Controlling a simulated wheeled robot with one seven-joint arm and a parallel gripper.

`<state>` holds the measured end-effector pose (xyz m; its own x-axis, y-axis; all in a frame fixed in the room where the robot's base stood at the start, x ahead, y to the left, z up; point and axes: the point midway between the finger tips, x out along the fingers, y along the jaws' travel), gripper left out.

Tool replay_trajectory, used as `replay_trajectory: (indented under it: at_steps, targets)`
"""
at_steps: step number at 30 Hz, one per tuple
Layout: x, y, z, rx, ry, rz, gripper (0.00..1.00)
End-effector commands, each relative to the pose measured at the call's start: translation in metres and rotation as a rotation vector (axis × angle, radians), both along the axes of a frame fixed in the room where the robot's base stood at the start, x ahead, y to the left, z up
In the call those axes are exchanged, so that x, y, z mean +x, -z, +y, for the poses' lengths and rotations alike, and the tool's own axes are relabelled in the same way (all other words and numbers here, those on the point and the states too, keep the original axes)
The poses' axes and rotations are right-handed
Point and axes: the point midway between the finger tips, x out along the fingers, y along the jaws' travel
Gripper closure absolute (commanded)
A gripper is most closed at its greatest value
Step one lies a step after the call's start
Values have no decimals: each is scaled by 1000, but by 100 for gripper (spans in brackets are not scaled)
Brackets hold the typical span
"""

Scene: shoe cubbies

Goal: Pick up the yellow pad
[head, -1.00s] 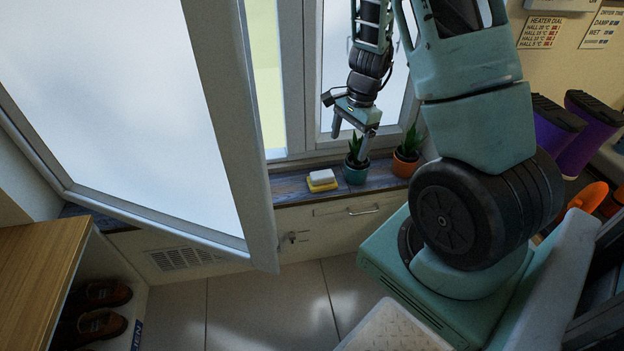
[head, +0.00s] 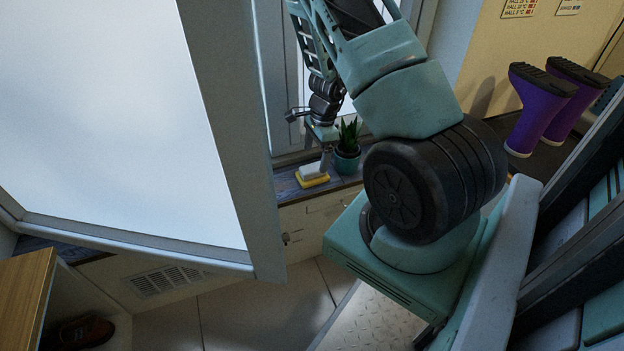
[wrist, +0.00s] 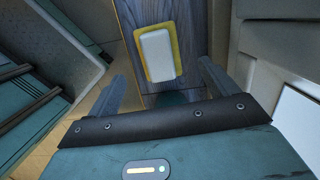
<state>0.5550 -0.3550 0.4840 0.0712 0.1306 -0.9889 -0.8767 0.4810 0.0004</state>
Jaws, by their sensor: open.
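The yellow pad (head: 313,183) lies flat on the dark wooden windowsill, with a white block (head: 312,170) resting on top of it. In the wrist view, only the rim of the yellow pad (wrist: 138,41) shows around the white block (wrist: 157,55). My gripper (head: 316,157) is open and empty, just above and beside the pad in the head view. In the wrist view, the fingers of my gripper (wrist: 161,77) are spread wide, and the pad lies ahead of the gap between them. Nothing is held.
A plant in a teal pot (head: 346,162) stands close to the right of the pad. An open window sash (head: 240,150) reaches into the room on the left. Bare sill (head: 285,186) shows left of the pad.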

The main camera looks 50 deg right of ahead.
Motion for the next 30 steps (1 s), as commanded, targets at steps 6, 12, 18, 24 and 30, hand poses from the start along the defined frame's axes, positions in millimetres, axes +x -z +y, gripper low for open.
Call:
replay_trajectory:
  at_steps: [6, 12, 18, 24, 30]
  targets:
    - [1, 17, 3, 1, 0, 0, 15]
    - [3, 47, 9, 1, -2, 1, 15]
    - [5, 65, 11, 2, 0, -1, 15]
    - [5, 65, 12, 2, 0, -1, 15]
    - [5, 65, 12, 2, 0, -1, 53]
